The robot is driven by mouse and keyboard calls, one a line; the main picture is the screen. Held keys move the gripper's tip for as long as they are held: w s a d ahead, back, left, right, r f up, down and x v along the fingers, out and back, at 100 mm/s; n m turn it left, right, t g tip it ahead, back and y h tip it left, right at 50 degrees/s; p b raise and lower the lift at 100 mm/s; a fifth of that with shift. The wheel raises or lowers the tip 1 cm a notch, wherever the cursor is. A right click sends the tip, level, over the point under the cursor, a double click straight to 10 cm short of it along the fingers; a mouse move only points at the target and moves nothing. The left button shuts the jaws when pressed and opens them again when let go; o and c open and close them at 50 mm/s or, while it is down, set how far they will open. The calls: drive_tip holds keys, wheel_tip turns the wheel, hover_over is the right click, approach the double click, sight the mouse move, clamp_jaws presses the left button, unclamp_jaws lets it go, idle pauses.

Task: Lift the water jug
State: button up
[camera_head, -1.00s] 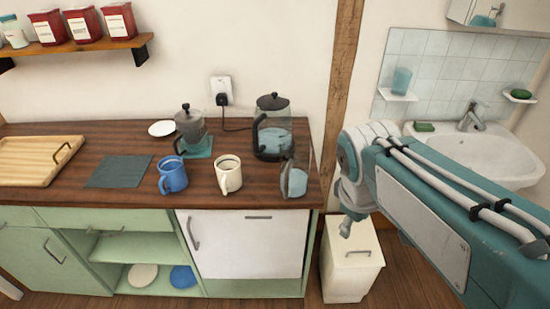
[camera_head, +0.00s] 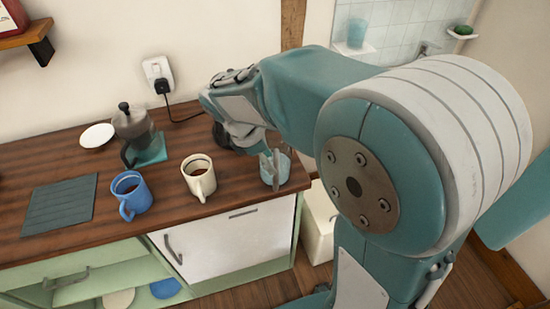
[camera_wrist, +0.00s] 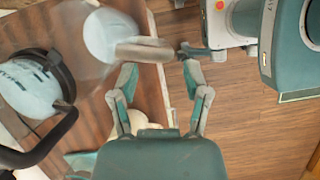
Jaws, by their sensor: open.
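The water jug (camera_head: 274,172) is clear glass with pale blue water. It stands at the counter's front right corner in the head view, partly hidden by my gripper (camera_head: 268,160). In the wrist view the jug (camera_wrist: 108,36) is at the upper left, and its greyish handle (camera_wrist: 145,50) sticks out to the right. My gripper (camera_wrist: 160,68) is open and empty there, its fingertips on either side of the line just below the handle. I cannot tell whether they touch it.
A glass kettle (camera_wrist: 30,85) with a black handle stands close to the jug, mostly hidden in the head view. A cream mug (camera_head: 199,176), a blue mug (camera_head: 131,194) and a moka pot (camera_head: 132,128) stand to the left. A white bin (camera_head: 318,222) stands below the counter's right end.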

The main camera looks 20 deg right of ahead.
sight(276, 176)
drive_tip(key=x, duration=0.4)
drive_tip(key=a+x, duration=0.1)
drive_tip(key=shift+s+d+f, duration=0.1)
drive_tip(key=shift+d+f, duration=0.05)
drive_tip(key=shift+f, duration=0.45)
drive_tip(key=shift+d+f, duration=0.1)
drive_tip(key=shift+d, duration=0.1)
drive_tip(key=shift+a, duration=0.3)
clamp_jaws()
